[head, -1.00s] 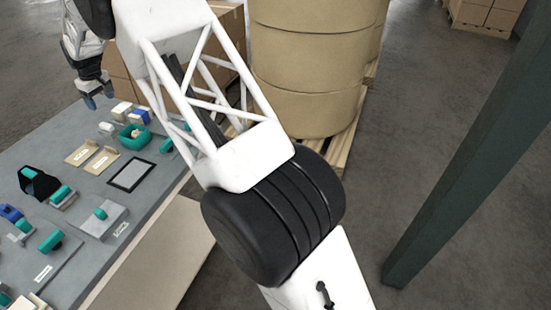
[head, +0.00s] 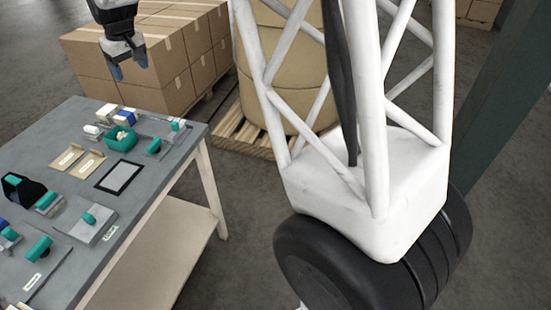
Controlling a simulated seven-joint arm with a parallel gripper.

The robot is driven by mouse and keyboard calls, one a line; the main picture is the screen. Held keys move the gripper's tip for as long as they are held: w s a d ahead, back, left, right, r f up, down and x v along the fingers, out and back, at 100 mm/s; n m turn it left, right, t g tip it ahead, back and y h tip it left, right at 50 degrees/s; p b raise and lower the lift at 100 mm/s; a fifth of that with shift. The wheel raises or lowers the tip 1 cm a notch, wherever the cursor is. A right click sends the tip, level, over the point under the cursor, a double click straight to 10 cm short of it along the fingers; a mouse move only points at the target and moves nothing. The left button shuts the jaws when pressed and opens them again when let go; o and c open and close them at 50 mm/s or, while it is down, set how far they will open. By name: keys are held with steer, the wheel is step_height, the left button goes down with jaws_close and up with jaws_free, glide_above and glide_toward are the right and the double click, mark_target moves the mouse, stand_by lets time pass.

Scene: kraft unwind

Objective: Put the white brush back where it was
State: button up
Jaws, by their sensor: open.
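My gripper (head: 128,67) is open and empty, high in the picture beyond the far end of the grey table (head: 158,207). Its blue fingertips point down and are apart from everything on the table. I cannot pick out the white brush for certain. A small white piece (head: 91,130) lies near the table's far left edge, left of the teal bowl (head: 120,138), but it is too small to tell what it is. My gripper is above and to the right of this piece in the picture.
Several teal-handled things, a dark-framed pad (head: 120,176) and tan cards (head: 87,163) lie on the table. Stacked cartons (head: 150,88) stand behind it. A big tan roll (head: 262,95) rests on a pallet.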

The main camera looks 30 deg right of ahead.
steer(key=s+d+r+m, duration=0.2)
steer(key=s+d, duration=0.5)
steer(key=s, duration=0.5)
steer(key=s+d+r+m, duration=0.1)
steer(key=s+d+r, duration=0.1)
steer(key=s+d, duration=0.75)
steer(key=s+d+f+m, duration=0.1)
steer(key=s+d+f, duration=0.1)
steer(key=s, duration=1)
steer(key=s+d+f+m+t+h, duration=0.1)
steer(key=s+f, duration=0.3)
steer(key=s, duration=0.9)
steer(key=shift+s+d+f+m, duration=0.3)
steer(key=shift+d+m, duration=0.1)
steer(key=shift+d, duration=0.35)
